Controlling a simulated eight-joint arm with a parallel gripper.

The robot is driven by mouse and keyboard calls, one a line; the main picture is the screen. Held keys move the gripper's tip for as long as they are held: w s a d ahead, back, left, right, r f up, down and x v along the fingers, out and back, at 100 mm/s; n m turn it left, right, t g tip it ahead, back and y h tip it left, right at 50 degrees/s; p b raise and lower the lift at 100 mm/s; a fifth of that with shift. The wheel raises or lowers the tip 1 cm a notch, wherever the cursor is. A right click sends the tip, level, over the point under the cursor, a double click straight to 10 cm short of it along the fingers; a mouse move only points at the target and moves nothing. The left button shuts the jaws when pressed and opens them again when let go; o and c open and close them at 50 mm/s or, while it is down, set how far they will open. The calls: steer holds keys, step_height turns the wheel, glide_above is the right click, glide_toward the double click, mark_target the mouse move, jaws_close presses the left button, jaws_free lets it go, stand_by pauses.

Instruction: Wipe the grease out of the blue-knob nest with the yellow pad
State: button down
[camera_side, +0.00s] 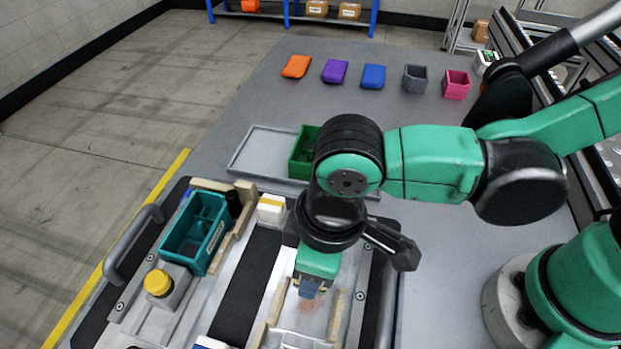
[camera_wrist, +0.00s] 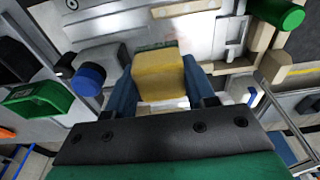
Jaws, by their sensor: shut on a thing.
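My gripper (camera_wrist: 165,85) is shut on the yellow pad (camera_wrist: 160,72), held between its blue fingers in the wrist view. In the side view my gripper (camera_side: 309,290) points down low over a pale nest between wooden rails; the pad is mostly hidden there. A brownish grease smear (camera_side: 313,306) shows on the nest floor just by the fingertips. The blue knob (camera_wrist: 88,78) is left of the pad in the wrist view. I cannot tell whether the pad touches the floor.
A teal bin (camera_side: 194,232) sits in the neighbouring nest beside a yellow knob (camera_side: 158,282). A white-and-yellow block (camera_side: 271,209) stands behind the nests. A green bin (camera_side: 303,155) sits at a grey tray (camera_side: 262,150). Several coloured items line the back of the table; the table between is clear.

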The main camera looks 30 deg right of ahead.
mark_target(302, 318)
steer(key=shift+f, duration=0.8)
steer(key=shift+a+f, duration=0.15)
steer(key=shift+f, duration=0.65)
steer(key=shift+s+a+r, duration=0.2)
steer(key=shift+s+a, duration=0.6)
steer(key=shift+s, duration=0.1)
steer(key=shift+s+a, duration=0.5)
steer(key=shift+w+d, duration=0.3)
steer(key=shift+w+d+f, duration=0.1)
steer(key=shift+w+d, duration=0.95)
steer(key=shift+w, duration=0.05)
step_height(302, 318, up, 2)
steer(key=shift+d+r, duration=0.1)
steer(key=shift+r, duration=3.05)
